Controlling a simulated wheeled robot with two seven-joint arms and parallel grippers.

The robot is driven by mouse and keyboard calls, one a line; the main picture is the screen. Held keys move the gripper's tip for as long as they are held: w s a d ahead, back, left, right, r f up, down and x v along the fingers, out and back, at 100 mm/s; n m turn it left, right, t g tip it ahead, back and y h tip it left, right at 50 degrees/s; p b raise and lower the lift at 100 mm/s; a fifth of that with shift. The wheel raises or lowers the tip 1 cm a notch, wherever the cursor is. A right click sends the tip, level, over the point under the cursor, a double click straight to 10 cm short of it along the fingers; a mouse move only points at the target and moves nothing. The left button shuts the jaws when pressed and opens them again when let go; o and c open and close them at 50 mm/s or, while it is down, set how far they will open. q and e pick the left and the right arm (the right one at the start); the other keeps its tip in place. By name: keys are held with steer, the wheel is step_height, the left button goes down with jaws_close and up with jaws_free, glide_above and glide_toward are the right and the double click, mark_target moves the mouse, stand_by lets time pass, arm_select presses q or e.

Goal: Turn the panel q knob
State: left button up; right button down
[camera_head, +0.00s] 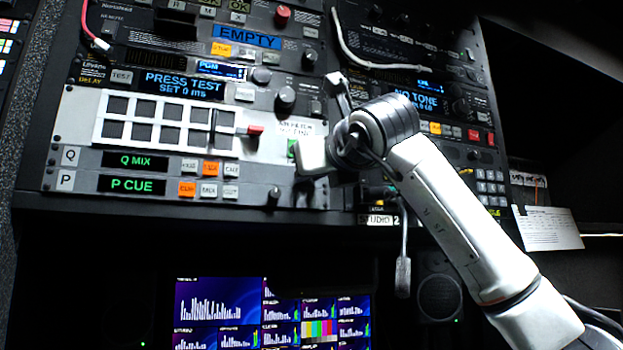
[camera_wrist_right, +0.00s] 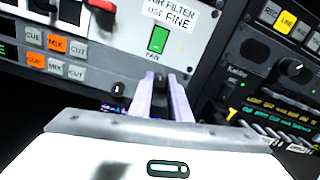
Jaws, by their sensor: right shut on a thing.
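The pale panel (camera_head: 65,130) carries a Q row with a green "Q MIX" display (camera_head: 137,161) and a P row with "P CUE" (camera_head: 133,184). My right gripper (camera_head: 303,186) is at the panel's lower right corner. In the right wrist view my right gripper (camera_wrist_right: 162,82) has its two pale fingers close together on a small dark knob (camera_wrist_right: 160,80), apparently the panel q knob, mostly hidden by them. Another dark knob (camera_head: 274,195) stands free just left of the gripper; it also shows in the wrist view (camera_wrist_right: 118,90). My left gripper is out of view.
A green fan switch (camera_wrist_right: 158,40) sits just above the fingers. Orange and white buttons (camera_head: 210,168) are to the left, and a red-capped lever (camera_head: 250,131) is above left. Another equipment rack (camera_head: 460,120) stands right. Screens (camera_head: 270,315) glow below.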

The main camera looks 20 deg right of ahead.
steer(key=shift+f+m+b, duration=0.1)
steer(key=shift+m+b, duration=0.4)
steer(key=shift+m, duration=1.7)
steer(key=c, duration=1.7)
jaws_free()
steer(key=shift+o, duration=0.2)
